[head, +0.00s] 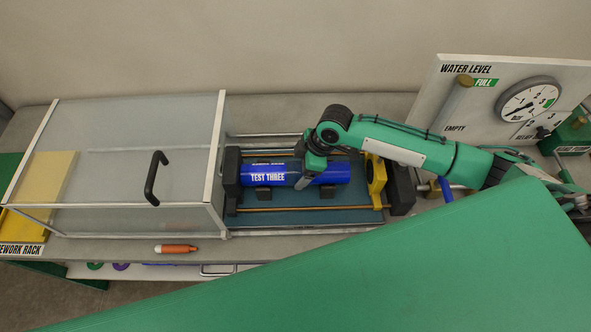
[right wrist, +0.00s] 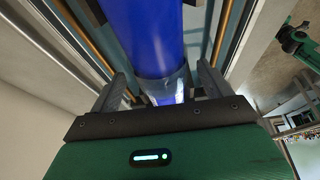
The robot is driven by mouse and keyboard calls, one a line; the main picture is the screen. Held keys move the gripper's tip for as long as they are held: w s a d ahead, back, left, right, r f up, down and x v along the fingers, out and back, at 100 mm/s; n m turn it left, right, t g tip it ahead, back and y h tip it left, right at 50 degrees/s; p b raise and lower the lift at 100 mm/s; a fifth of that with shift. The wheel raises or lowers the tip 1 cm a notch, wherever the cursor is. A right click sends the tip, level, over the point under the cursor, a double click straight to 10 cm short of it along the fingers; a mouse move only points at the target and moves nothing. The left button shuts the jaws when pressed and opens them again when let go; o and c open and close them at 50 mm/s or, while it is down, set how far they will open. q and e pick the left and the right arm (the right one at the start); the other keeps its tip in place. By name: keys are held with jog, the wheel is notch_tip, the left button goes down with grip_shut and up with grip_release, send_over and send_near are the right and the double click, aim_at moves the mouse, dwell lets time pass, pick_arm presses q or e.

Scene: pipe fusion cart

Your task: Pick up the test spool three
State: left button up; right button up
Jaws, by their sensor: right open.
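The test spool three (head: 268,176) is a blue cylinder labelled TEST THREE. It lies level on dark supports in the fixture between a black end block on the left and a yellow ring (head: 376,180) on the right. My right gripper (head: 303,182) is over the spool, right of its label, and hides part of it. In the right wrist view the blue spool (right wrist: 147,40) runs between the two open fingers (right wrist: 160,88), with a finger on each side. I cannot tell whether the fingers touch it. My left gripper is not in view.
A clear guard box with a black handle (head: 152,178) stands left of the fixture. An orange marker (head: 176,249) lies on the bench's front edge. A water level panel (head: 500,100) with a gauge stands at the right. A large green surface fills the lower right.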

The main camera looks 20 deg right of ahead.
aim_at(299, 168)
jog(key=p+x, duration=0.1)
jog(key=x, duration=0.2)
jog(key=shift+a+r, duration=0.1)
jog(key=shift+f, duration=0.3)
jog(key=c, duration=1.2)
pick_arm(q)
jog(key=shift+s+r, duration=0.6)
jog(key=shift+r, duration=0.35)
pick_arm(e)
jog(key=shift+r, duration=0.1)
jog(key=shift+c, duration=0.5)
jog(key=shift+w, duration=0.1)
